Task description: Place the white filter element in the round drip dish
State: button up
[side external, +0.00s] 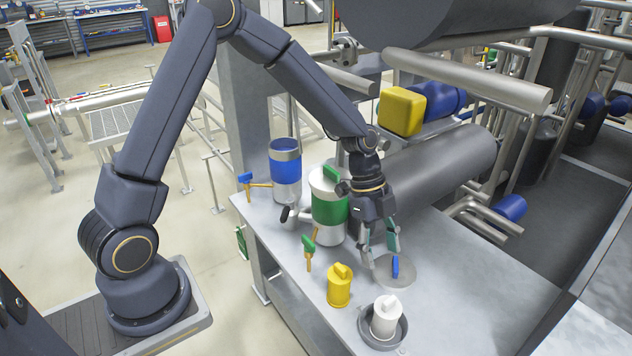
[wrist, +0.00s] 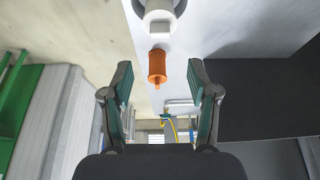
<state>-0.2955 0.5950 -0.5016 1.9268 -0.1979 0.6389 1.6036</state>
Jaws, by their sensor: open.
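The white filter element (side external: 386,314) stands upright in the round grey drip dish (side external: 402,334) near the front of the bench in the side view. In the wrist view, a white part (wrist: 160,22) shows at the top edge, with a grey round rim partly cut off around it. My gripper (side external: 381,248) is open and empty, pointing down above the bench, behind the dish and apart from the filter element. In the wrist view both fingers of my gripper (wrist: 160,105) stand wide apart with nothing between their tips.
A yellow capped cylinder (side external: 339,290) stands left of the dish. A flat grey disc (side external: 408,277) with a blue handle (side external: 395,267) lies below my gripper. A green-banded canister (side external: 329,210) stands close left; a green-headed tool (side external: 309,250) lies nearby. An orange cylinder (wrist: 157,67) shows in the wrist view.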

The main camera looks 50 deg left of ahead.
jog(key=s+a+r+n+t+y, duration=0.2)
jog(key=s+a+r+n, duration=0.4)
jog(key=s+r+n, duration=0.3)
jog(key=s+a+r+n+t+y, duration=0.2)
jog(key=s+a+r+n, duration=0.4)
jog(key=s+r+n, duration=0.3)
jog(key=shift+s+r+t+y, duration=0.3)
jog(key=shift+s+r+t, duration=0.25)
jog(key=shift+s+t, duration=0.25)
